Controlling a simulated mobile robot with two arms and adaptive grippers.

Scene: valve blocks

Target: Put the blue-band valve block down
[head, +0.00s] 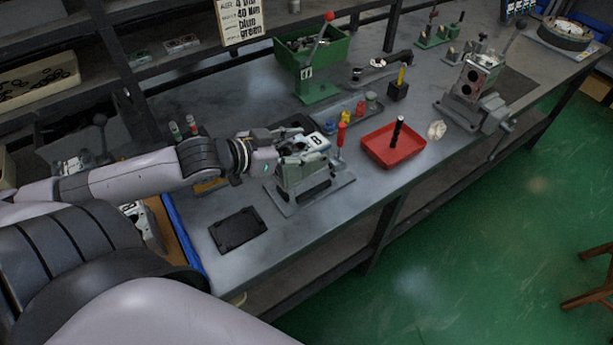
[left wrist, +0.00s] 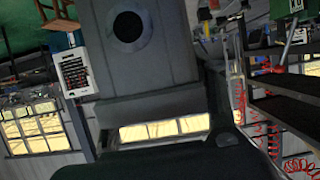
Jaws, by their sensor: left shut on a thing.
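My left gripper (head: 293,151) reaches in from the left in the head view, shut on a grey valve block with a white "8" label (head: 315,141). It is just over a grey-green fixture (head: 304,177) on a flat base plate. I cannot tell whether the block touches the fixture, and no blue band shows clearly. In the left wrist view a grey block face with a dark round hole (left wrist: 150,60) fills the middle, close to the camera. A dark, empty-looking flat pad (head: 238,231) lies on the bench in front. My right gripper is not in view.
A red tray (head: 393,152) with a black-handled tool lies right of the fixture. A red-handled green press (head: 318,85) stands behind, near a green bin (head: 290,47). A blue-edged box (head: 183,232) is at left. A clamped block with two holes (head: 478,78) stands at far right.

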